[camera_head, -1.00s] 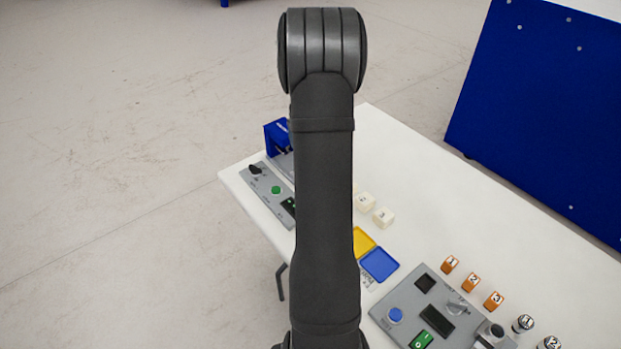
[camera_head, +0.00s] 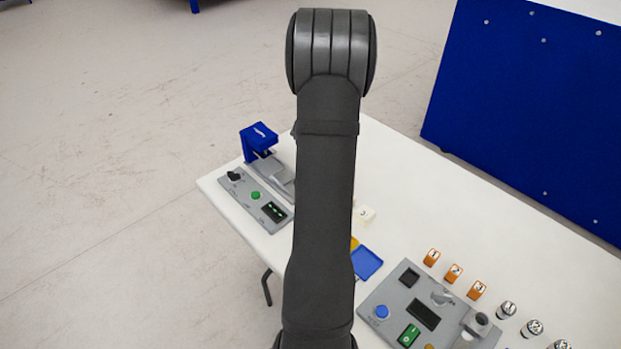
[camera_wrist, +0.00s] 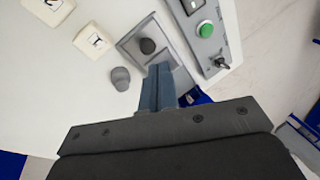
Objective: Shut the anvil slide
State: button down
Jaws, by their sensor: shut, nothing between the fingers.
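The blue press head (camera_head: 259,138) stands at the table's far left end, with the grey slide part (camera_head: 270,170) in front of it, partly behind my arm. In the wrist view a grey plate (camera_wrist: 131,43) carries a dark round pad (camera_wrist: 147,46). A grey round knob (camera_wrist: 120,78) is just beside the plate. My gripper (camera_wrist: 158,70) is shut and empty, its fingertips close to the plate, between the knob and the control panel. I cannot tell whether the fingers touch it. The press head is mostly hidden behind my gripper in the wrist view. My gripper is hidden in the head view.
A grey control panel (camera_head: 255,195) with a green button lies along the press. Cream foam blocks (camera_wrist: 93,40) stand nearby. A blue tray (camera_head: 367,262), a second grey panel (camera_head: 408,305) and orange numbered blocks (camera_head: 455,272) are farther right.

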jog(key=s+d+f+m+t+y, duration=0.2)
jog(key=s+d+m+t, duration=0.1)
jog(key=d+m, duration=0.3)
jog(key=s+d+f+m+t+y, duration=0.2)
jog(key=s+d+f+m+y, duration=0.1)
jog(key=s+d+m, duration=0.15)
jog(key=shift+m, duration=0.35)
jog(key=x, duration=0.3)
jog(key=w+x, duration=0.1)
jog(key=x, duration=0.5)
jog(key=shift+w+f, duration=0.2)
jog(key=shift+w, duration=0.05)
jog(key=shift+w+a+r, duration=0.15)
jog(key=shift+w+a, duration=0.45)
jog(key=shift+a, duration=0.35)
jog(key=shift+w+a, duration=0.3)
jog(key=shift+a, duration=0.2)
jog(key=shift+w+a, duration=0.1)
jog(key=shift+a, duration=0.05)
send_near(279, 171)
jog(key=x, duration=0.4)
jog(key=shift+a, duration=0.4)
jog(key=shift+w, duration=0.1)
